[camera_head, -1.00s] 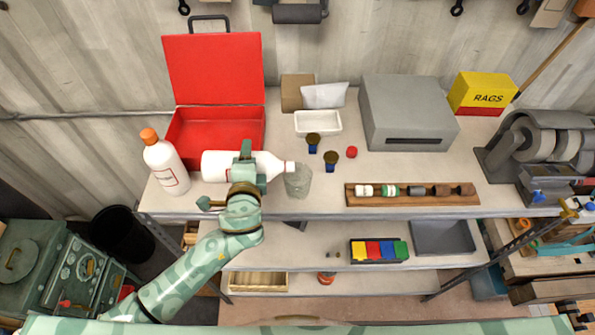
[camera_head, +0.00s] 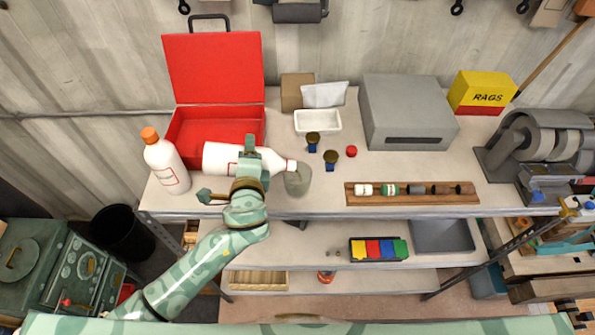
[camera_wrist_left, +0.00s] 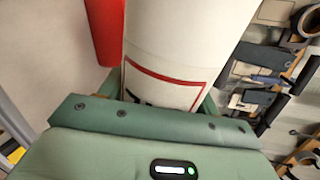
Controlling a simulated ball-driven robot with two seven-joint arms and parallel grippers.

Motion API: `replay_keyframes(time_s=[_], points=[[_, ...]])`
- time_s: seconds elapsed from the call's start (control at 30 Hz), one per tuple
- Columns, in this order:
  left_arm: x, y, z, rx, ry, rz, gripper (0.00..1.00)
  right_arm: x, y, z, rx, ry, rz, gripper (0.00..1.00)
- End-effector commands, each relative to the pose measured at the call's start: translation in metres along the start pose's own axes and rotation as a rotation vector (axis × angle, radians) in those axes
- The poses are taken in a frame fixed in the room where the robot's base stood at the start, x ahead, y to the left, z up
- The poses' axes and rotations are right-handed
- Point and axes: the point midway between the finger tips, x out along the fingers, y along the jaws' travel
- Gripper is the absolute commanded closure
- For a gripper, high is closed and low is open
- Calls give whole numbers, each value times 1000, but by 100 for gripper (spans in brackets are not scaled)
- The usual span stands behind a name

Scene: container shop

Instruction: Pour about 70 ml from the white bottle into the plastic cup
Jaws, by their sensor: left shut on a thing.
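My left gripper (camera_head: 248,163) is shut around the white bottle (camera_head: 222,158) and holds it above the bench, lying nearly on its side with its neck pointing right and a little down. The bottle's open mouth (camera_head: 291,166) is at the rim of the clear plastic cup (camera_head: 298,182), which stands upright on the bench. I cannot make out any stream or the level in the cup. In the left wrist view the bottle (camera_wrist_left: 165,45) fills the middle, with part of its red-framed label showing. My right gripper is not in view.
A second white bottle with an orange cap (camera_head: 167,165) stands at the left. An open red toolbox (camera_head: 214,70) is behind. A red cap (camera_head: 351,152), dark-topped small items (camera_head: 331,157) and a wooden rack (camera_head: 412,196) are to the right. The shelf's front edge is close.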

Motion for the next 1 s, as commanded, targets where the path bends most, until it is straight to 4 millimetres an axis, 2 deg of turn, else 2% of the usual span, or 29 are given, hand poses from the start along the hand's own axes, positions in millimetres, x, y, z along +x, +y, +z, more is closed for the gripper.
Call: replay_keyframes(time_s=[1.0], points=[[-2, -4, 3, 43, -12, -1, 65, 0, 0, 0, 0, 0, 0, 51]])
